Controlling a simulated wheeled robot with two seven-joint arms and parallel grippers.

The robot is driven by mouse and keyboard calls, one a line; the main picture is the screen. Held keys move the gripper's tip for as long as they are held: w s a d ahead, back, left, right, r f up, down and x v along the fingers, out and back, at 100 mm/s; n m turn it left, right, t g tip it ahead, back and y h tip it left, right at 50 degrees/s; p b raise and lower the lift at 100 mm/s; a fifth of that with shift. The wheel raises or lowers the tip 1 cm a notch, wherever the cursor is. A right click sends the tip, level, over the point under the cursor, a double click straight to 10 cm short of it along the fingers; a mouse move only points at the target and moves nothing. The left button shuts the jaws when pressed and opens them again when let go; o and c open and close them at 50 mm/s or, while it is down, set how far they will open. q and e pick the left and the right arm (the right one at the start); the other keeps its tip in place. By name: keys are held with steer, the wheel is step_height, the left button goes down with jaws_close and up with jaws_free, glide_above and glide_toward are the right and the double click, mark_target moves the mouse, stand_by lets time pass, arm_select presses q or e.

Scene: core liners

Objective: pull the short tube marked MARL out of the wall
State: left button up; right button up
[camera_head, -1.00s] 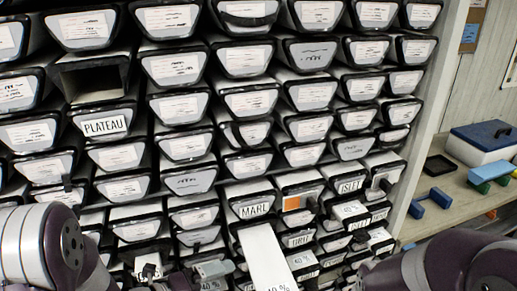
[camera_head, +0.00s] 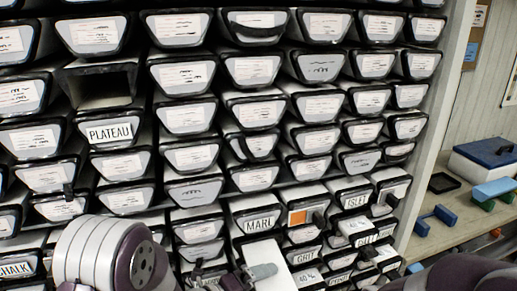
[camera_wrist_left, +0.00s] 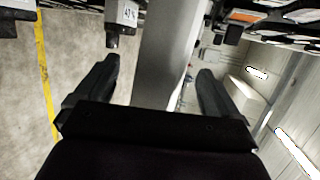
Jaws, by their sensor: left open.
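The tube end marked MARL (camera_head: 262,222) is in the lower middle of the wall in the head view, its face framed in black. Just below it a long white bar (camera_head: 268,262) sticks out of the wall toward me. My left gripper (camera_head: 236,277) is low in the head view, below and left of MARL, partly cut off by the lower edge. In the left wrist view the left gripper (camera_wrist_left: 158,80) is open. A long grey bar (camera_wrist_left: 168,55) runs between its fingers in the picture; I cannot tell its depth. The right gripper is out of view.
Neighbouring tubes marked ISLET (camera_head: 354,201) and GRIT (camera_head: 307,254) jut out at the right, some with black handles. An empty slot (camera_head: 101,82) is above PLATEAU (camera_head: 110,132). A bench (camera_head: 455,215) stands beyond the wall's right edge.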

arm_select(q)
steer(key=shift+d, duration=0.1)
steer(key=c, duration=1.7)
steer(key=shift+r, duration=0.1)
jaws_close()
steer(key=shift+b, duration=0.3)
